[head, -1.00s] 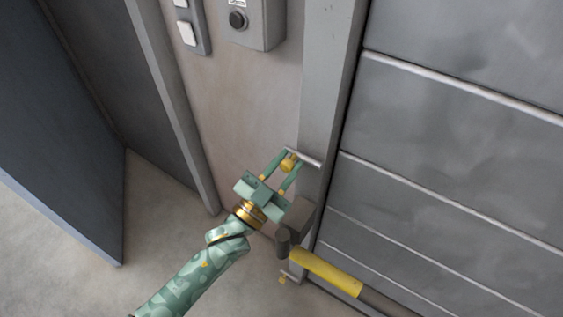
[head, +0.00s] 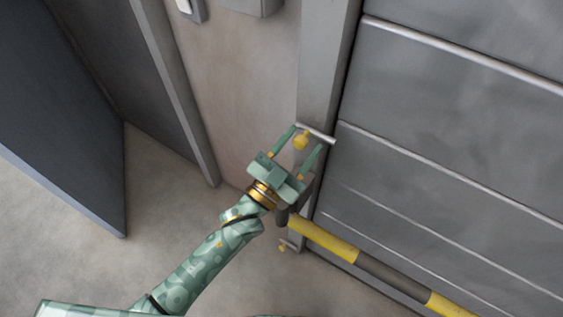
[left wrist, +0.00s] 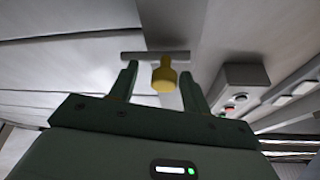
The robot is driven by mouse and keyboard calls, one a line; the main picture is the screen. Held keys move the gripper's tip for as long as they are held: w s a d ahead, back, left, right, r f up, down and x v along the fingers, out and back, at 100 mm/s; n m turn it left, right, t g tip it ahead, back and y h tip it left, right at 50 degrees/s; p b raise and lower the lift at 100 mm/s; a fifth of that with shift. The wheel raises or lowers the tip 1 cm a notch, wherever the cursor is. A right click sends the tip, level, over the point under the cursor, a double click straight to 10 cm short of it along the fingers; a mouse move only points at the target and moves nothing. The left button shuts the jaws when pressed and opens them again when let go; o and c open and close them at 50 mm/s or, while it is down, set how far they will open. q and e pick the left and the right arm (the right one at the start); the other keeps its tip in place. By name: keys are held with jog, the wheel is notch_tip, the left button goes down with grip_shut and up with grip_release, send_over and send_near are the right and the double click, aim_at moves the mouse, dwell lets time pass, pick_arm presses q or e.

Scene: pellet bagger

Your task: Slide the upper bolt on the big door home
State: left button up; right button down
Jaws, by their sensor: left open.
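The upper bolt is a grey rod (head: 318,133) with a yellow knob (head: 301,142), on the frame post at the left edge of the big door (head: 450,130). In the left wrist view, the yellow knob (left wrist: 164,76) hangs below the grey rod (left wrist: 154,55). My left gripper (head: 307,139) is open, its two green fingers apart on either side of the knob; I cannot tell whether they touch it. It also shows in the left wrist view (left wrist: 160,78). A lower bolt with a small yellow knob (head: 283,247) sits further down. My right gripper is not in view.
A yellow and dark striped bar (head: 380,268) runs across the door's lower part, close to my left wrist. A dark blue panel (head: 60,120) stands at the left. A grey box (head: 250,6) hangs on the wall above. The floor at lower left is clear.

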pick_arm(q)
jog(key=v, duration=1.5)
jog(key=shift+s+a+p, duration=0.2)
jog(key=shift+s+p, duration=0.1)
jog(key=shift+f, duration=0.1)
